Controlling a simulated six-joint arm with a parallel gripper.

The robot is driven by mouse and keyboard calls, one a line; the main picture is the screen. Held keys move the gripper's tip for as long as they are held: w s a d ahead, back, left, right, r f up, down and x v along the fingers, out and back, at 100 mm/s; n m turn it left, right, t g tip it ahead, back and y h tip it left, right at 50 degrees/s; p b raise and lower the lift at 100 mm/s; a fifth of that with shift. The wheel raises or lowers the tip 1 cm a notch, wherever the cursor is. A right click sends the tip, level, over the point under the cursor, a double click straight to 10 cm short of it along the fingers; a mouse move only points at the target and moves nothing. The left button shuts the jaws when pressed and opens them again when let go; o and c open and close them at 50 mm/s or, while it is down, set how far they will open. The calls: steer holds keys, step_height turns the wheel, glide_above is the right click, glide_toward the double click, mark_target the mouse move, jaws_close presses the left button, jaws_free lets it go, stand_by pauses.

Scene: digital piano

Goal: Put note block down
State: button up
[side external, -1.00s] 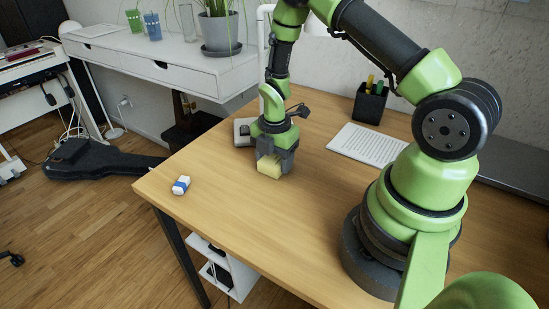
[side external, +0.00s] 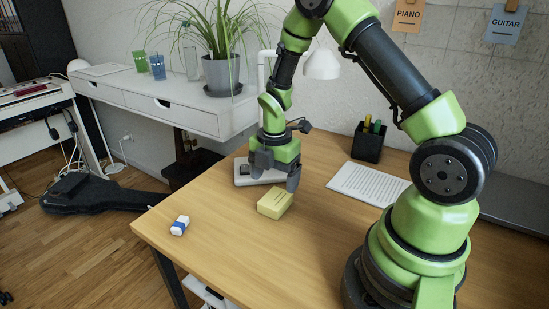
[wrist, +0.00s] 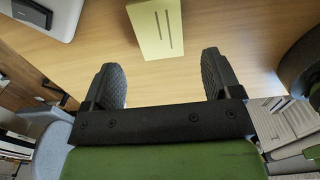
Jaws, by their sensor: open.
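The yellow note block (side external: 275,203) lies on the wooden table (side external: 225,235). In the wrist view the note block (wrist: 157,28) lies ahead of the fingertips, between their lines, with a gap to both fingers. My gripper (side external: 274,180) is open and empty, just behind and above the block in the side view. The wrist view also shows its two dark fingers spread apart (wrist: 162,78).
A blue-and-white eraser (side external: 180,225) lies near the table's left edge. A white device (side external: 258,176) sits behind my gripper. A printed sheet (side external: 366,184) and a black pen cup (side external: 369,141) stand to the right. The front of the table is clear.

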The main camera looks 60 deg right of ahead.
step_height(320, 180, up, 5)
step_height(320, 180, up, 13)
steer(key=m+t, duration=0.3)
steer(key=m, duration=0.6)
glide_above(274, 199)
steer(key=s+a, duration=0.4)
steer(key=a, duration=0.1)
steer(key=s+a+r+m+t+y, duration=0.2)
steer(key=s+a+r+m+t, duration=0.2)
steer(key=s+m, duration=0.6)
step_height(274, 199, up, 2)
steer(key=a+m, duration=0.2)
steer(key=m, duration=0.1)
steer(key=shift+s, duration=0.4)
